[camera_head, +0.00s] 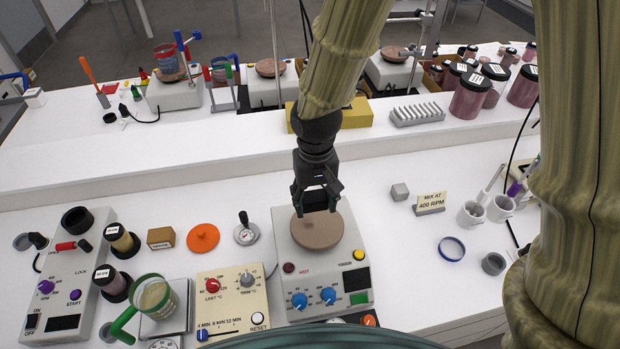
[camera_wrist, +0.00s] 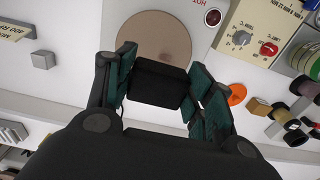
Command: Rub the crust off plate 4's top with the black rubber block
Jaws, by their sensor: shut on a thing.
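My gripper (camera_head: 317,190) is shut on the black rubber block (camera_head: 315,201). The block (camera_wrist: 157,82) also shows between my gripper's fingers (camera_wrist: 158,88) in the wrist view. It is over the far part of a round, brown plate top (camera_head: 318,233) on the near white stirrer unit (camera_head: 290,263). I cannot tell whether the block touches the top. No number 4 is readable on the unit.
A red lamp marked HOT (camera_head: 289,267) sits on the unit's front. A beige control box (camera_head: 233,300), a dial gauge (camera_head: 246,232) and an orange disc (camera_head: 203,238) stand to its left. A grey cube (camera_head: 399,191) and sign (camera_head: 431,203) are right.

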